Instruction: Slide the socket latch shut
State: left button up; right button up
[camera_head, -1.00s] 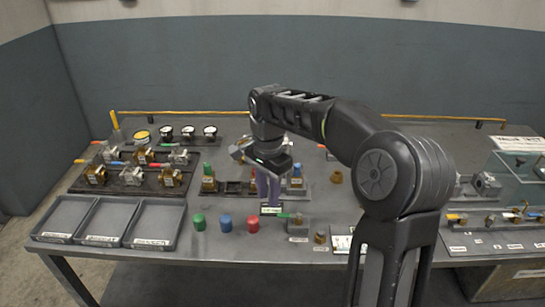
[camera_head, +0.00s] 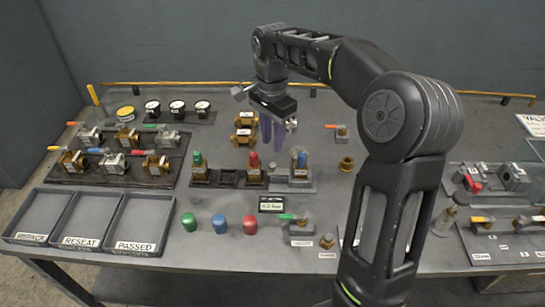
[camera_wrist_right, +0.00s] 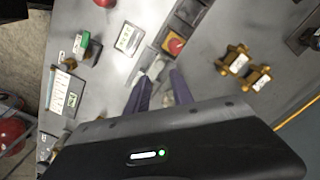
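A row of dark sockets stands mid-table in the head view. It holds a green-topped valve (camera_head: 198,168), a red-topped valve (camera_head: 253,168) and, at the right end, a grey block (camera_head: 298,185) with a blue-topped part (camera_head: 299,158). I cannot tell which part is the latch. My right gripper (camera_head: 278,143) hangs above and behind the row, between the red and blue tops. My left gripper is not in view.
Two brass fittings (camera_head: 243,127) lie behind the row. Green, blue and red caps (camera_head: 220,223) and a small display (camera_head: 272,204) stand in front. Trays (camera_head: 80,220) are at front left. More fixtures (camera_head: 492,178) stand at right, with a red part (camera_head: 473,184).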

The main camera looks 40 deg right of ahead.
aim_at(273, 164)
notch_tip(273, 164, down, 8)
jog(key=shift+r+p, duration=0.1)
jog(key=shift+p, duration=0.2)
jog(key=shift+c, duration=0.6)
grip_shut()
jog(key=shift+r, duration=0.1)
dwell(0.8)
